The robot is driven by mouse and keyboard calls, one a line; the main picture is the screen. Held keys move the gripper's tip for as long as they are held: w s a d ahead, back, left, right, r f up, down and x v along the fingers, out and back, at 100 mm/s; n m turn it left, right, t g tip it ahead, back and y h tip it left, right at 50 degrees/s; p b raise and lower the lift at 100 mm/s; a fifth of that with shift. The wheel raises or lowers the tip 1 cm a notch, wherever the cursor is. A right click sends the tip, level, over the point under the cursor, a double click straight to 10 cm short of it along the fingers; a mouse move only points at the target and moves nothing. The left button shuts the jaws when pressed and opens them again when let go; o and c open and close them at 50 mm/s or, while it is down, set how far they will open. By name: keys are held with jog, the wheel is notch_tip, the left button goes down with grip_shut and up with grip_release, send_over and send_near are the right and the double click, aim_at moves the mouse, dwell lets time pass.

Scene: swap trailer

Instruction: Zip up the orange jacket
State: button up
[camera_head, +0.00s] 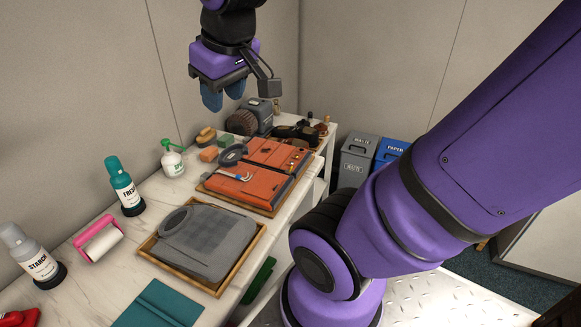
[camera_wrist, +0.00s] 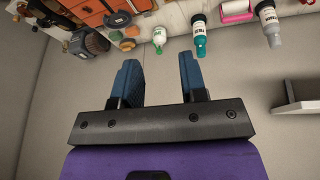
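The orange jacket (camera_head: 263,172) lies folded flat on a wooden tray on the counter, with a dark collar at its left end. A seam runs across its middle, and a small light-blue piece with a pale strip (camera_head: 237,176) lies on its near half; I cannot tell how far the zip is closed. In the wrist view part of the jacket (camera_wrist: 100,8) shows at the top edge. My gripper (camera_head: 223,97) hangs above the back of the counter, well apart from the jacket. In the wrist view its two blue fingers (camera_wrist: 158,75) are spread with nothing between them.
A grey folded garment (camera_head: 211,238) lies on a nearer tray. Dark machines (camera_head: 254,116) stand at the far end. Bins (camera_head: 357,154) stand beyond the counter.

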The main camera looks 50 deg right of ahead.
jog(key=w+d+f+g, duration=0.1)
jog(key=w+d+f, duration=0.2)
jog(key=d+f, duration=0.3)
jog(key=w+d+f+n+g, duration=0.1)
jog(key=w+d+f, duration=0.2)
jog(key=d+f, duration=0.35)
jog(key=w+d+f+g, duration=0.2)
jog(key=w+d+f, duration=0.2)
jog(key=d, duration=0.5)
jog(key=shift+n+y, duration=0.5)
jog(key=d+f, duration=0.2)
jog(key=f, duration=0.4)
jog(key=s+d+f, duration=0.1)
jog(key=d+f, duration=0.2)
jog(key=f, duration=0.4)
jog(key=s+d+f, duration=0.1)
jog(key=d+f, duration=0.2)
jog(key=f, duration=0.4)
jog(key=shift+s+f, duration=0.1)
jog(key=shift+c, duration=0.4)
grip_shut()
